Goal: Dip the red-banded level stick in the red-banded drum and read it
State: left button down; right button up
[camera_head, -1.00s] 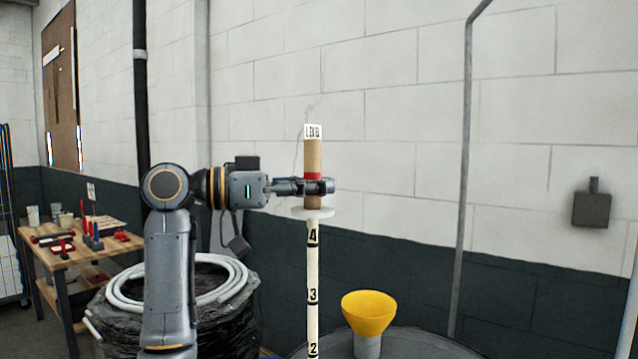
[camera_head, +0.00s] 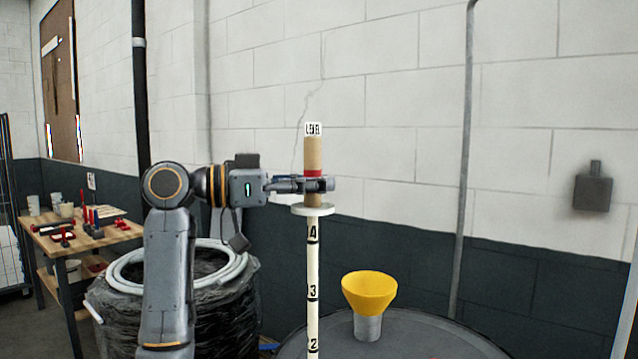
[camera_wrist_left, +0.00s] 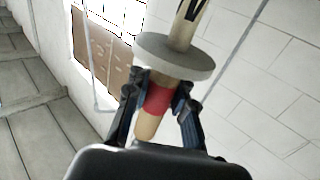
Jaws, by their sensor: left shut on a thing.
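The level stick (camera_head: 313,265) hangs upright in the head view, with a tan handle, a red band, a "LEVEL" label on top and a pale disc below the handle. Its white shaft shows the marks 4, 3 and 2; its lower end is out of view. My left gripper (camera_head: 318,185) is shut on the handle at the red band. The left wrist view also shows the stick's red band (camera_wrist_left: 158,99) between the fingers. A dark drum top (camera_head: 415,335) lies at the bottom of the head view; its side and any clear band are out of view. My right gripper is not in view.
A yellow funnel (camera_head: 369,292) on a grey neck stands on the drum top, right of the stick. A black-wrapped drum (camera_head: 215,310) with a coiled white hose (camera_head: 130,262) stands behind my left arm. A wooden bench (camera_head: 90,237) with tools is at far left.

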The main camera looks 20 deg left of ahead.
aim_at(319, 205)
pick_arm(q)
jog(key=shift+f+b, duration=1.5)
jog(key=shift+f, duration=0.55)
notch_tip(319, 205, down, 4)
jog(key=b, duration=0.2)
jog(key=shift+b, duration=0.4)
notch_tip(319, 205, down, 8)
jog(key=b, duration=0.6)
jog(key=shift+r, duration=0.1)
